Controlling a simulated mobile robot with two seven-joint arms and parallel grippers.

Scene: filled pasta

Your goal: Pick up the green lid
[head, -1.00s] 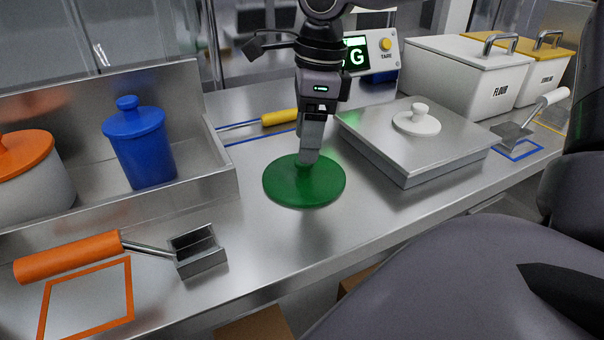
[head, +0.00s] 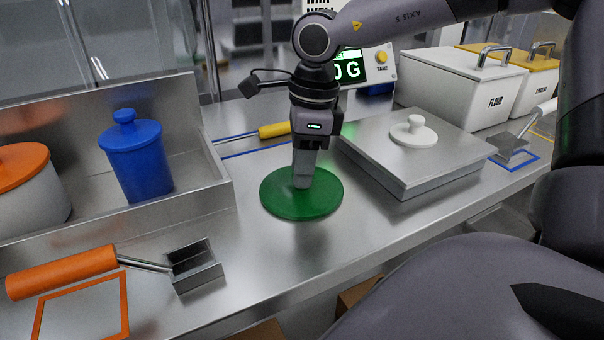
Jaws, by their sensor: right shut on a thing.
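The green lid (head: 322,203) is a flat round disc on or just above the steel counter, in the middle of the head view. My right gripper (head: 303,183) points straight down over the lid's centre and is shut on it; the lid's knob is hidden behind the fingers. I cannot tell whether there is a gap under the lid. My left gripper is not in view.
A steel box with a white-knobbed lid (head: 445,150) stands close to the right. A blue canister (head: 140,165) and an orange-lidded pot (head: 30,195) sit in a steel tray at left. An orange-handled scoop (head: 65,271) lies at front left. Flour bin (head: 455,92) stands behind.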

